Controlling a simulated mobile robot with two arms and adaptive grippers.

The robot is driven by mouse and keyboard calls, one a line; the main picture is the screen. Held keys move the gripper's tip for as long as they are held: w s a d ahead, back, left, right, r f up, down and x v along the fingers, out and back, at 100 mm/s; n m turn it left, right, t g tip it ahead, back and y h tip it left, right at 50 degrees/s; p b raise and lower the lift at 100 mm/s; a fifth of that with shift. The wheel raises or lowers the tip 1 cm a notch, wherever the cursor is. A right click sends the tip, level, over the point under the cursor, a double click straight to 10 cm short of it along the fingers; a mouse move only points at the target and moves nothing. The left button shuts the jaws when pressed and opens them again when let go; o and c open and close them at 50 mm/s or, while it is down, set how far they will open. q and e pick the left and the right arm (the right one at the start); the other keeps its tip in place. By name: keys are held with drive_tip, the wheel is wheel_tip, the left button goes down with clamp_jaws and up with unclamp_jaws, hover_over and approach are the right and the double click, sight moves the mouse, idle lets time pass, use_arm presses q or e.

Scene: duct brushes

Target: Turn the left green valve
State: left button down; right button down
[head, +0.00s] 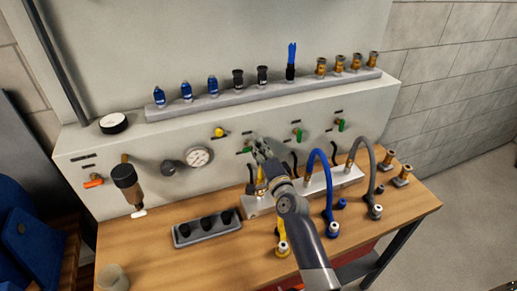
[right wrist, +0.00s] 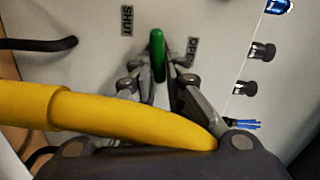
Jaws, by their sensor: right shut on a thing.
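The left green valve (head: 246,150) is on the pale panel, partly hidden by my right gripper (head: 260,147) in the head view. In the right wrist view its green handle (right wrist: 157,48) stands between the fingers of my right gripper (right wrist: 156,82), with SHUT and OPEN labels on either side. The fingers are shut on the handle. Two more green valves, a middle one (head: 297,134) and a right one (head: 340,125), are farther right on the panel. My left gripper is not in view.
A yellow hose (right wrist: 90,112) crosses close below the fingers in the right wrist view. A blue hose (head: 327,180) and a grey hose (head: 371,150) curve up to the right. A pressure gauge (head: 198,156) and a yellow knob (head: 219,132) are left of the valve.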

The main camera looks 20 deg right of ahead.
drive_tip(key=shift+f+m, duration=0.2)
drive_tip(key=shift+m, duration=0.9)
drive_tip(key=c, duration=1.7)
unclamp_jaws()
drive_tip(key=shift+w, duration=0.1)
drive_tip(key=shift+o, duration=0.2)
drive_tip(key=s, duration=1.2)
drive_tip(key=shift+d, duration=0.15)
